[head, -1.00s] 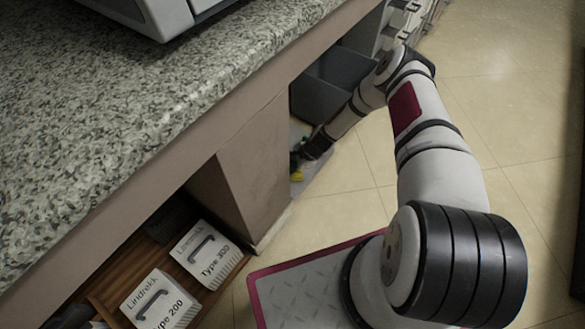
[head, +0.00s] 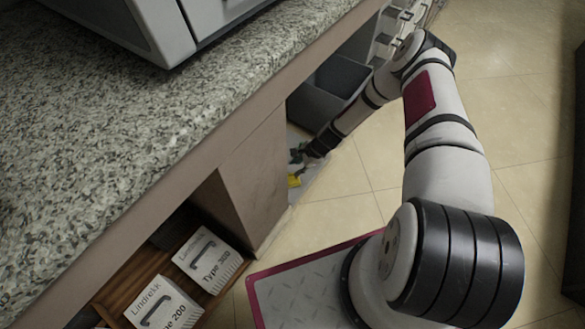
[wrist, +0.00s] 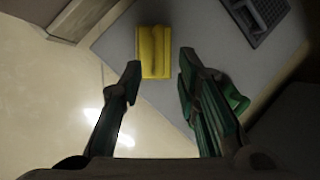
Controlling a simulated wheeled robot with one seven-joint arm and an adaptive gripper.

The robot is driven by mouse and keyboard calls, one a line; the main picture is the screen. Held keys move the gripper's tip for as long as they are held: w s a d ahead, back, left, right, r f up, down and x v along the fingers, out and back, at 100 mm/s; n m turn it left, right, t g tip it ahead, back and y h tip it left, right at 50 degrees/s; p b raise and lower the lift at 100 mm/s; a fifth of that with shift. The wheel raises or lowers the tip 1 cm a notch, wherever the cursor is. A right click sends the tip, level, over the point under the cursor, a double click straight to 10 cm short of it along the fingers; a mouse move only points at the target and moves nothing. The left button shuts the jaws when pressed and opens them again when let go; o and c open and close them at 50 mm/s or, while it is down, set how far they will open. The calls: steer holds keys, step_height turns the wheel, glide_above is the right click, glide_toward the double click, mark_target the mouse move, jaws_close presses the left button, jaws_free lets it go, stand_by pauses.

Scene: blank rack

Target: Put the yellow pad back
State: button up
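The yellow pad (wrist: 154,50) lies on a grey surface in the open bay under the counter. It is small and partly hidden in the head view (head: 294,181). My gripper (wrist: 158,70) is open, its two dark green fingers apart on either side of the pad's near end in the wrist view. I cannot tell whether the fingertips are level with the pad or above it. In the head view my gripper (head: 302,160) is at the bay opening, close to the pad. No contact shows.
A green object (wrist: 236,98) lies beside the right finger. A dark slotted item (wrist: 258,20) is at the top right of the wrist view. A grey bin (head: 340,76) stands behind my wrist. The counter (head: 180,130) overhangs the bay, and a panel (head: 258,175) bounds it. Boxes (head: 208,260) fill the nearer bay.

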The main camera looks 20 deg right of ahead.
steer(key=shift+p+v, duration=0.7)
steer(key=shift+v, duration=1.65)
